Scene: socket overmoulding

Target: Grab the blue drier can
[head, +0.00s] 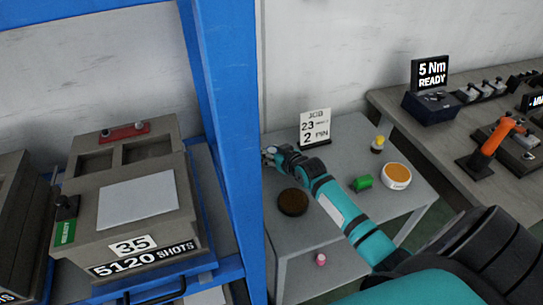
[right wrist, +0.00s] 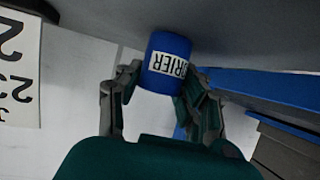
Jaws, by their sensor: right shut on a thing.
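The blue drier can (right wrist: 165,63) shows in the right wrist view, between the fingers of my right gripper (right wrist: 155,90). Its white label reads "DRIER" upside down in that view. The right gripper is shut on the can, with a finger against each side. The can's end lies close to the grey table surface; whether it touches cannot be told. In the head view my right gripper (head: 268,155) is at the grey table's left back edge, beside the blue post, and the can is not clearly visible there. My left gripper is not in view.
A blue frame post (head: 228,130) stands close left of the gripper.

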